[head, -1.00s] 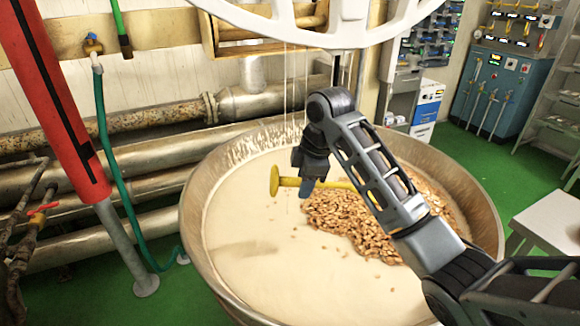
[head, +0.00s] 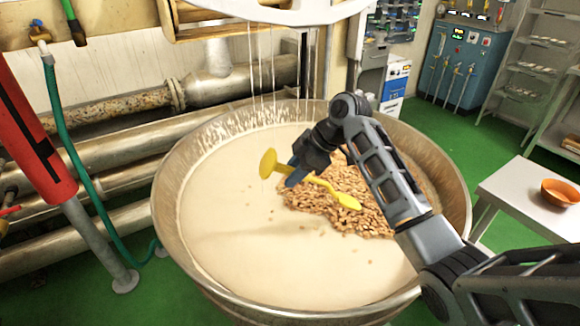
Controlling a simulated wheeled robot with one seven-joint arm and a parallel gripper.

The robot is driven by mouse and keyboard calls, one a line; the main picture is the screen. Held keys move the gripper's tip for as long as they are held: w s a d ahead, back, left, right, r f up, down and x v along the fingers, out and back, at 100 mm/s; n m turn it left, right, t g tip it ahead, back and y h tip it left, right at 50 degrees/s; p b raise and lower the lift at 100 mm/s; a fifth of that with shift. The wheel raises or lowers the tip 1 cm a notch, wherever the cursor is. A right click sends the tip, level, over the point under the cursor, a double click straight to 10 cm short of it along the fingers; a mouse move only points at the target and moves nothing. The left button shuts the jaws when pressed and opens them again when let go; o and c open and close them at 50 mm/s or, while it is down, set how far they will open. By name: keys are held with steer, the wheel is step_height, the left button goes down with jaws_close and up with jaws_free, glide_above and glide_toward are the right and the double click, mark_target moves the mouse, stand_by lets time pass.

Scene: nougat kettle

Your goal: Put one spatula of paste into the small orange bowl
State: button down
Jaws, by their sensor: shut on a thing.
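My gripper (head: 297,178) is over the large metal kettle (head: 163,212), shut on a yellow spatula (head: 325,186). The spatula lies across the gripper, with a broad round end at the left and a smaller spoon-like end at the lower right. Whether paste clings to it is too small to tell. Pale paste (head: 235,235) fills the kettle, with a heap of brown nuts (head: 370,215) on its right part. The small orange bowl (head: 560,193) stands on a white table at the far right, well apart from my gripper.
The white table (head: 505,192) stands right of the kettle, with green floor (head: 447,140) between and behind them. Thin strands hang from the white wheel-like frame (head: 270,12) above the kettle. A red post (head: 35,135) and pipes are at left.

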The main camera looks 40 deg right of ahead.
steer(key=shift+s+d+f+g+h+b, duration=0.65)
steer(key=shift+s+d+f+b, duration=1.1)
steer(key=shift+f, duration=2.45)
steer(key=shift+s+d+f+g+h+b, duration=0.45)
steer(key=shift+s+d+f+h+b, duration=0.45)
steer(key=shift+d+f+b, duration=2.45)
steer(key=shift+n+g+h, duration=0.3)
steer(key=shift+g+h, duration=0.3)
steer(key=shift+h, duration=0.35)
steer(key=shift+w+a+r+p, duration=0.9)
steer(key=shift+a+r+p, duration=0.8)
steer(key=shift+r, duration=0.9)
steer(key=shift+w+a+r+p, duration=0.85)
steer(key=shift+a+r+p, duration=0.9)
steer(key=shift+r, duration=0.9)
steer(key=shift+w+a+r+p, duration=0.9)
steer(key=shift+a+r+p, duration=0.8)
steer(key=shift+r, duration=0.9)
